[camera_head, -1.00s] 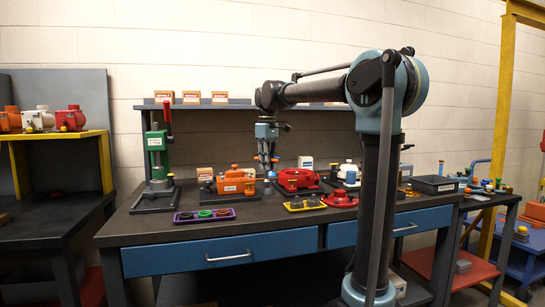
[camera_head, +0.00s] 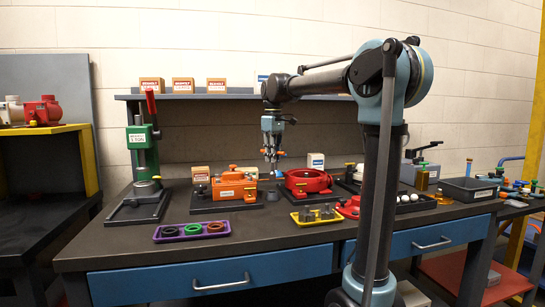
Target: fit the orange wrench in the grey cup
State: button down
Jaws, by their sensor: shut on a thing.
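My gripper (camera_head: 271,165) points down above the back of the workbench, between an orange machine housing and a red ring-shaped housing. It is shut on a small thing. Orange shows at its fingers, which fits the orange wrench, but the shape is too small to make out. A small blue piece (camera_head: 278,174) shows just below the fingertips; I cannot tell whether it touches them. I cannot pick out the grey cup for certain. Small grey round parts (camera_head: 306,214) stand in a yellow tray (camera_head: 317,221) at the bench front.
The orange housing (camera_head: 234,187) and red housing (camera_head: 309,186) flank my gripper. A green press (camera_head: 141,155) stands at left, a purple tray (camera_head: 191,231) in front. A dark bin (camera_head: 468,189) sits at right. A shelf (camera_head: 200,97) with boxes runs behind.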

aim_at(273, 172)
jog(key=shift+f, duration=2.05)
jog(key=shift+s, duration=0.1)
jog(key=shift+f, duration=1.85)
jog(key=c, duration=1.6)
grip_release()
jog(key=shift+o, duration=0.2)
jog(key=shift+r, duration=3.05)
